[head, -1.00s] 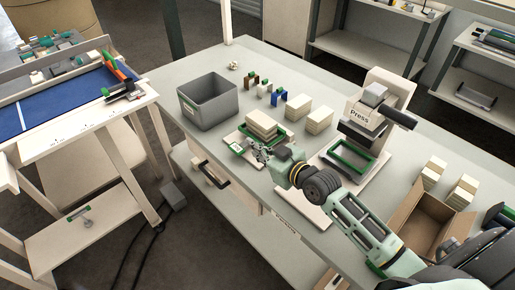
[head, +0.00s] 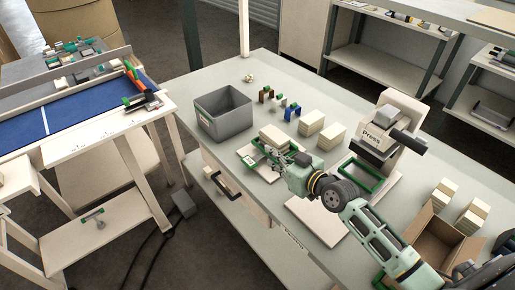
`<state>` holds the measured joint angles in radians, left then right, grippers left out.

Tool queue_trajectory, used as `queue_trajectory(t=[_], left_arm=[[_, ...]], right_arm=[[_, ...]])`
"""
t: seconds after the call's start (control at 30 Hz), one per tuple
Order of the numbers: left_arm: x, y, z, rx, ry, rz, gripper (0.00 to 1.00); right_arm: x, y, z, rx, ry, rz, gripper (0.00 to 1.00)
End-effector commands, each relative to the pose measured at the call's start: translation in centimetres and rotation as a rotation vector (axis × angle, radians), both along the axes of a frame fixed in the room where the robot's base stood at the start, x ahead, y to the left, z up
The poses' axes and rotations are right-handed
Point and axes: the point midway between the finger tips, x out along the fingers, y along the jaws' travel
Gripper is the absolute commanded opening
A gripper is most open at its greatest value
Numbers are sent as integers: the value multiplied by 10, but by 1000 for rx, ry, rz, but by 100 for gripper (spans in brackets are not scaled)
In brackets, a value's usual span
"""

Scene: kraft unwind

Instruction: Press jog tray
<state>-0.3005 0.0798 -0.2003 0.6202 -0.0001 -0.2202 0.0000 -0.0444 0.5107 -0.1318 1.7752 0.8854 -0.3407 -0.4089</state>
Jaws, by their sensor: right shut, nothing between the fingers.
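A small pale jog tray with a green rim (head: 249,157) lies on the bench, left of the press. A stack of cream pads (head: 275,137) sits at its back. My right gripper (head: 270,153) is shut and empty, low over the front of the tray, and hides part of its green rim. I cannot tell whether the fingers touch it. The press (head: 393,125), labelled "Press", stands upright to the right, with a dark handle and a green frame (head: 363,175) on its base. My left gripper is out of view.
A grey bin (head: 223,113) stands behind the tray at left. Small coloured blocks (head: 280,104) and more pad stacks (head: 321,129) stand behind it. An open cardboard box (head: 434,238) is at right. A pale flat board (head: 318,218) lies near the bench's front edge.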

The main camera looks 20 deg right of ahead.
Motion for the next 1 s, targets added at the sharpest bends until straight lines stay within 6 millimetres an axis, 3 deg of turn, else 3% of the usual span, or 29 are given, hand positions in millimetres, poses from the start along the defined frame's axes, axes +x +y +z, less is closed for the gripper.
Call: queue_trajectory(t=[0.47,0.67,0.97,1.0], left_arm=[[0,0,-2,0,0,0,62],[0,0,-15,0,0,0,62],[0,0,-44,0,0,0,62],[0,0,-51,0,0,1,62]], right_arm=[[7,1,-1,12,3,0,0],[36,12,-11,15,2,-1,0],[96,35,-27,15,2,2,0],[93,33,-39,13,8,0,0]])
